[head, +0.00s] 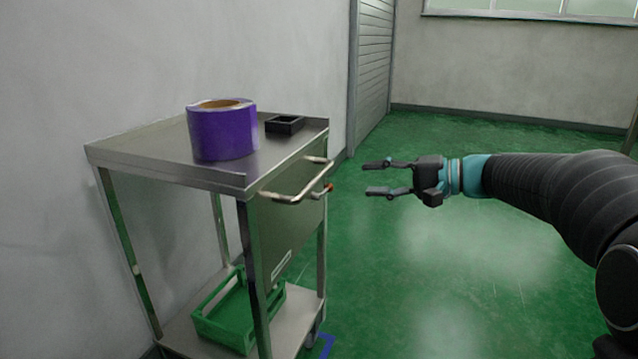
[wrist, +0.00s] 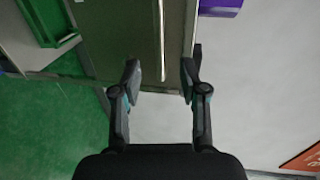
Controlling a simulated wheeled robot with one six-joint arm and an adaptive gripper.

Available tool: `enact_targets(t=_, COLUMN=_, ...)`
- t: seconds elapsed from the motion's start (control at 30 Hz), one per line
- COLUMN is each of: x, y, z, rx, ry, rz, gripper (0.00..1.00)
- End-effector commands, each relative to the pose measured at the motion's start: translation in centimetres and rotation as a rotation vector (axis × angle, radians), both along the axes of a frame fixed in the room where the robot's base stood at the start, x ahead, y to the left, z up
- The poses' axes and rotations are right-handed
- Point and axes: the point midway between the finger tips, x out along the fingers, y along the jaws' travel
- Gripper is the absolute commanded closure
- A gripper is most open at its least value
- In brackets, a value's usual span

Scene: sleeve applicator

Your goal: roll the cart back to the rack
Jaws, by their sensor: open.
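The steel cart (head: 125,153) stands upright against the wall at the left. Its bent metal handle (head: 300,190) sticks out from the end panel, with a small orange-red part beside it. My gripper (head: 376,179) is open and empty, to the right of the handle and apart from it. In the wrist view the handle bar (wrist: 161,42) lies ahead between the open fingertips (wrist: 161,78), in front of the cart's end panel (wrist: 118,40). No rack can be made out in either view.
A purple roll (head: 222,133) and a small black tray (head: 285,124) sit on the cart top. A green crate (head: 228,321) is on its lower shelf. A blue floor mark (head: 324,345) shows by the wheel. The green floor (head: 470,240) to the right is clear.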

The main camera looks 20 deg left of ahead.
Motion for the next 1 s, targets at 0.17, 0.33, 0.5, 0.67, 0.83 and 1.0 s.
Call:
enact_targets(t=0.17, x=0.1, y=2.7, z=-0.6, rx=-0.003, ry=0.001, rz=0.003, gripper=0.57)
enact_targets(t=0.33, x=0.3, y=5.8, z=-1.2, rx=-0.002, ry=0.002, rz=0.003, gripper=0.57)
enact_targets(t=0.5, x=0.6, y=8.8, z=-1.9, rx=-0.004, ry=0.002, rz=0.003, gripper=0.57)
enact_targets(t=0.67, x=0.8, y=11.1, z=-2.2, rx=-0.003, ry=0.000, rz=0.001, gripper=0.57)
enact_targets(t=0.83, x=0.9, y=12.4, z=-2.6, rx=-0.004, ry=0.001, rz=0.000, gripper=0.57)
enact_targets(t=1.0, x=0.9, y=12.8, z=-2.6, rx=-0.004, ry=0.001, rz=-0.001, gripper=0.57)
